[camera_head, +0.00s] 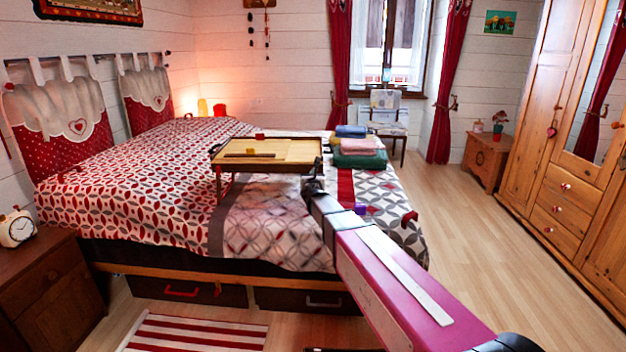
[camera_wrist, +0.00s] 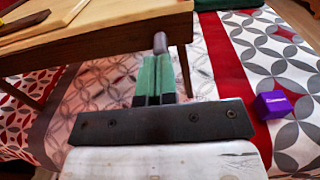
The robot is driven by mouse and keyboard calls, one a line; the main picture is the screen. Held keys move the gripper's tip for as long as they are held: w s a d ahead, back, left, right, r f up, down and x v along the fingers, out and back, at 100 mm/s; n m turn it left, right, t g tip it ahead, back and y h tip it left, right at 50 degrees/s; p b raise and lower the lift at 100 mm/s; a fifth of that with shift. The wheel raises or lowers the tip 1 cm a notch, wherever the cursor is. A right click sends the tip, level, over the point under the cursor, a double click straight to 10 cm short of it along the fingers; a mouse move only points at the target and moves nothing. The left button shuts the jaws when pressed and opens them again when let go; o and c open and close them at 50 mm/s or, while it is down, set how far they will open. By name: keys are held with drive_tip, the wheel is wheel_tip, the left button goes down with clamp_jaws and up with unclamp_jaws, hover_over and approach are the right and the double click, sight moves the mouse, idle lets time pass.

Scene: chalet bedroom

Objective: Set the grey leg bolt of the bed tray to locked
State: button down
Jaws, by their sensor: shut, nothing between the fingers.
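The wooden bed tray (camera_head: 291,151) stands on its legs on the bed, and its edge (camera_wrist: 120,40) fills the top left of the wrist view. A small grey cylindrical piece (camera_wrist: 160,42), which looks like the leg bolt, sticks out at the tray's near right corner. My gripper (camera_wrist: 155,58) has green fingers pressed together with nothing between them. Its tips are right at the grey piece; I cannot tell whether they touch it. In the head view my gripper (camera_head: 315,185) is at the tray's right end, and the bolt cannot be made out there.
A purple box (camera_wrist: 272,104) lies on the bedspread to the right of my gripper. Folded towels (camera_head: 360,160) are stacked on the bed just right of the tray. A nightstand (camera_head: 50,285) with a clock is at the left. The floor at the right is clear.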

drive_tip(key=w, duration=0.2)
drive_tip(key=shift+w, duration=0.3)
drive_tip(key=shift+s, duration=0.2)
drive_tip(key=s, duration=1.3)
drive_tip(key=s+d+f+m+g+h, duration=0.45)
drive_tip(key=d+f+m, duration=0.25)
drive_tip(key=d+m, duration=0.4)
drive_tip(key=s+d+f+m+g+h, duration=0.35)
drive_tip(key=s+d+f+m, duration=0.2)
drive_tip(key=d+m, duration=0.55)
drive_tip(key=s+d+f+m+g+y, duration=0.1)
drive_tip(key=s+f+m+g+y, duration=0.2)
drive_tip(key=s+f+m+g, duration=0.2)
drive_tip(key=s+d+f+m+g+y, duration=0.1)
drive_tip(key=s+f+m+g+y, duration=0.3)
drive_tip(key=s+m, duration=0.5)
wheel_tip(320, 180, down, 2)
drive_tip(key=shift+s+d+f+g, duration=0.1)
drive_tip(key=shift+s+d+g, duration=0.1)
drive_tip(key=shift+s+g, duration=0.5)
